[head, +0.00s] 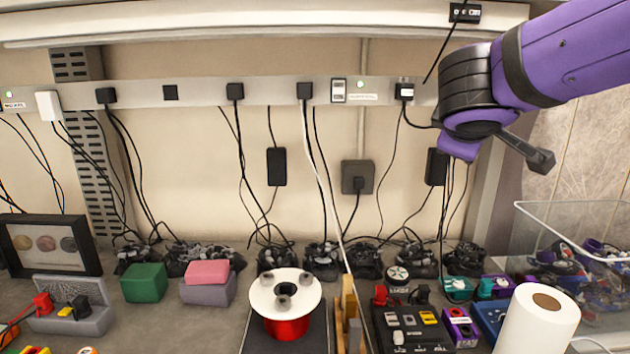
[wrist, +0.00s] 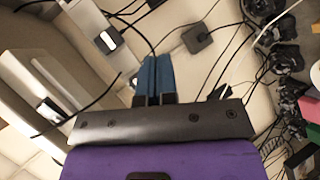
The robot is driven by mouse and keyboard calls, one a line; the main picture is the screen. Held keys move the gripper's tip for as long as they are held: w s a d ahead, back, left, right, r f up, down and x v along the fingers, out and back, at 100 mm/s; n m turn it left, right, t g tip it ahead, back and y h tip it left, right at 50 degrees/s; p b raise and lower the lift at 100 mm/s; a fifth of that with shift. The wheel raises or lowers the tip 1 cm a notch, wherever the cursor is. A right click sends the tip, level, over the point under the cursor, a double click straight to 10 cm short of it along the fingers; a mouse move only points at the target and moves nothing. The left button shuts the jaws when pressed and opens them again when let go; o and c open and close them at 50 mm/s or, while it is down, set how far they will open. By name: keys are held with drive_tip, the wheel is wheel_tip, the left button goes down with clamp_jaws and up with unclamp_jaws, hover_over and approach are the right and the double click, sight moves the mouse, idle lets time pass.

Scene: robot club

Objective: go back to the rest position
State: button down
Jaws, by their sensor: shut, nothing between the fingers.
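My gripper (wrist: 157,62) shows in the wrist view with its two blue fingers side by side and touching, shut and empty. Behind the fingers are a dark mounting plate and a purple body. In the head view my purple arm reaches in from the upper right, raised above the bench in front of the wall. The fingers cannot be made out there. Nothing is held, and no contact with the wall or cables can be seen.
Black cables hang from the wall power strip (head: 270,93) near my arm. Below, the bench holds a red spool with a white top (head: 285,299), a paper roll (head: 537,322), a green block (head: 144,283) and several dark devices. A clear bin (head: 575,215) stands at right.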

drive_tip(key=s+d+f+m+g+y, duration=0.1)
drive_tip(key=s+d+f+m+g, duration=0.45)
drive_tip(key=s+d, duration=0.4)
drive_tip(key=s+a+f+m+y, duration=0.1)
drive_tip(key=s+f+m+y, duration=0.1)
drive_tip(key=s, duration=0.3)
drive_tip(key=s+a+f+m+y, duration=0.1)
drive_tip(key=s+a+m+y, duration=0.1)
drive_tip(key=s, duration=0.3)
drive_tip(key=shift+s+f+g+y, duration=0.35)
drive_tip(key=shift+g+y, duration=0.1)
drive_tip(key=shift+y, duration=0.05)
idle(0.4)
